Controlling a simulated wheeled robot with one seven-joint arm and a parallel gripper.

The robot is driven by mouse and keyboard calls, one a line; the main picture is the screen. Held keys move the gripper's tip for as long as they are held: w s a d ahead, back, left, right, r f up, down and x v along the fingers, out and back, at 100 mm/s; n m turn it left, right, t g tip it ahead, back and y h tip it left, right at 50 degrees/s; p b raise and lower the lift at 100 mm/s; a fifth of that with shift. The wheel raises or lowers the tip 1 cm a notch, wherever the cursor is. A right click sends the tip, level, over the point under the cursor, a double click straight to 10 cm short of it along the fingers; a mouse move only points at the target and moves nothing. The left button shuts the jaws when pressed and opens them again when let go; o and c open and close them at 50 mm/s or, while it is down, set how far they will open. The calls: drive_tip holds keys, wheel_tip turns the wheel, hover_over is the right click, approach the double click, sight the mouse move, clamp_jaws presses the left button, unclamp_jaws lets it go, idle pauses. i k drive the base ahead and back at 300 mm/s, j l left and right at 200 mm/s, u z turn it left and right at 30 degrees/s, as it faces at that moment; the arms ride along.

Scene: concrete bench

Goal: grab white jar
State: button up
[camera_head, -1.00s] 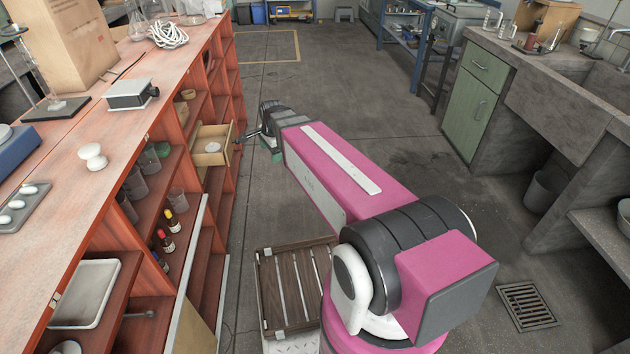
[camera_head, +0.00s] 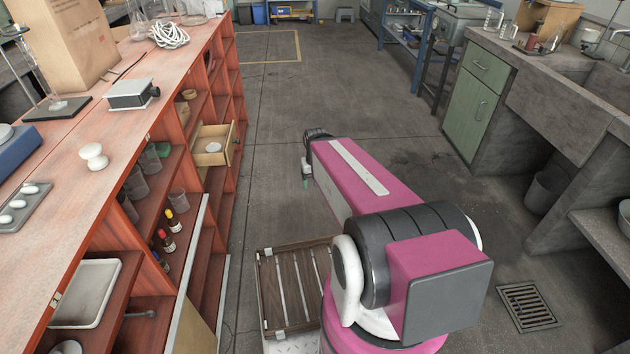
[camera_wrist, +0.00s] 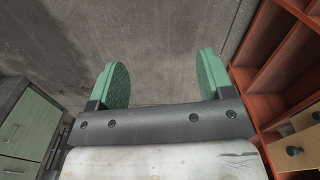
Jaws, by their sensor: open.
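A small white object (camera_head: 213,147), which may be the white jar, lies in the open wooden drawer (camera_head: 228,152) of the red shelf unit. Another white, waisted object (camera_head: 93,156) stands on the red bench top; I cannot tell which of the two is the jar. My gripper (camera_head: 306,172) is over the open floor, to the right of the drawer and apart from it. In the wrist view my gripper (camera_wrist: 161,80) has its green fingers wide apart with only floor between them. The drawer front with its dark knobs (camera_wrist: 294,151) shows at the lower right there.
The red shelf unit (camera_head: 203,75) with bottles (camera_head: 168,241) and beakers runs along the left. A wooden slatted crate (camera_head: 272,290) sits beside my base. A green cabinet (camera_head: 474,110) and grey bench stand at right. The aisle floor between is clear.

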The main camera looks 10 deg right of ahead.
sight(100, 163)
drive_tip(key=u, duration=0.45)
drive_tip(key=l+u, duration=0.1)
drive_tip(key=u, duration=0.3)
drive_tip(key=i+l+u, duration=0.1)
drive_tip(key=u, duration=0.35)
drive_tip(key=l+u, duration=0.1)
drive_tip(key=u, duration=0.75)
